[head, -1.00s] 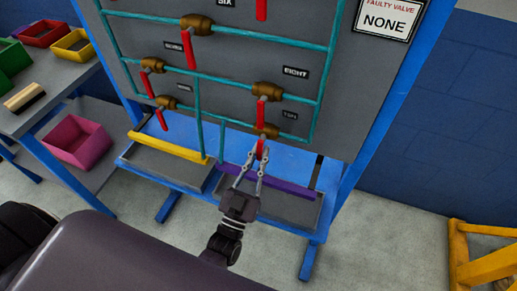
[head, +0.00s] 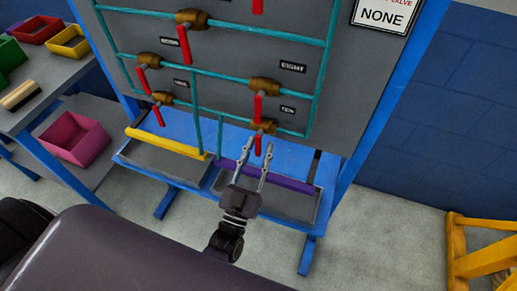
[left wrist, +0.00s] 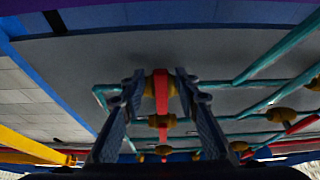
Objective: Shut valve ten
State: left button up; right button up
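Valve ten (head: 262,125) is a brass valve low on the right of the grey panel, just below the label "TEN". Its red handle (head: 258,145) hangs downward, across the teal pipe. My left gripper (head: 257,149) is open, with its fingertips on either side of the handle's lower end. In the left wrist view, a red handle (left wrist: 161,92) shows between the two spread fingers of the gripper (left wrist: 158,82); I cannot tell whether either finger touches it. My right gripper is not in view.
Valve eight (head: 264,85) sits just above, its red handle (head: 258,109) also pointing down. Below are a purple-edged tray (head: 285,204) and a yellow-edged tray (head: 165,162). A sign (head: 383,16) reads "NONE". A table with bins (head: 70,41) stands left, a yellow frame (head: 480,262) right.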

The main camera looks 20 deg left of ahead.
pick_arm(q)
jog(key=shift+s+f, duration=0.2)
jog(key=shift+s, duration=0.2)
jog(key=v, duration=1.1)
